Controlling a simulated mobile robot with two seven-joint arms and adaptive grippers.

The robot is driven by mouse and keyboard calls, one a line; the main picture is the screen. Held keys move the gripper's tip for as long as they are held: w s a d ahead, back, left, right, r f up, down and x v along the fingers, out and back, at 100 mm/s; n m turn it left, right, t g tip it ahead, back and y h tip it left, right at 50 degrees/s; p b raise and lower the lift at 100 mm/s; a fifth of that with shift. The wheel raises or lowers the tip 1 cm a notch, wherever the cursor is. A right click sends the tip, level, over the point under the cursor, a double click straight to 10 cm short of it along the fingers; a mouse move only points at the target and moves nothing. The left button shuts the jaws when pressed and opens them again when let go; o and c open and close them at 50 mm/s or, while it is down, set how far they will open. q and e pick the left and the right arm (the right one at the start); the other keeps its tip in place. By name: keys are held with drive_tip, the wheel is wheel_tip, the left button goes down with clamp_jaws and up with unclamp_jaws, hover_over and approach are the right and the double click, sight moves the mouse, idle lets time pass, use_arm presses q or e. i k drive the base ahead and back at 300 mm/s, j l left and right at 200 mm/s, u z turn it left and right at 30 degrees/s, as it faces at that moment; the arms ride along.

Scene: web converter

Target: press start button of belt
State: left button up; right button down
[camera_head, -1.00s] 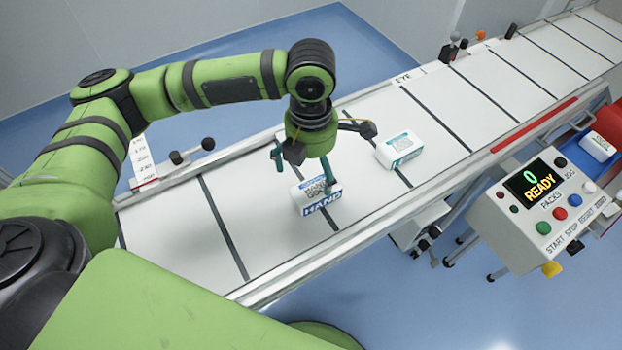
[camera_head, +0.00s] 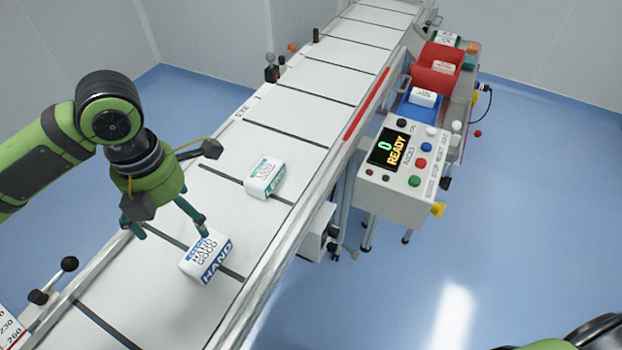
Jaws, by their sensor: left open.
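The control panel (camera_head: 395,205) stands at the near side of the belt (camera_head: 320,105), with a screen (camera_head: 389,149) reading "0 READY". Its green button (camera_head: 414,181) is at the near end of a row with red (camera_head: 421,162), blue (camera_head: 426,147) and white buttons; the START label lies at the green end. My left gripper (camera_head: 167,225) is open and empty over the belt, far left of the panel. My right gripper is out of view.
A second white pack (camera_head: 264,177) lies farther up the belt. Red (camera_head: 433,80) and blue bins with packs stand behind the panel. A yellow part (camera_head: 438,209) juts from the panel's right side. Blue floor in front and right of the panel is clear.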

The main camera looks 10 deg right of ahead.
sight(414, 181)
drive_tip(key=z, duration=1.15)
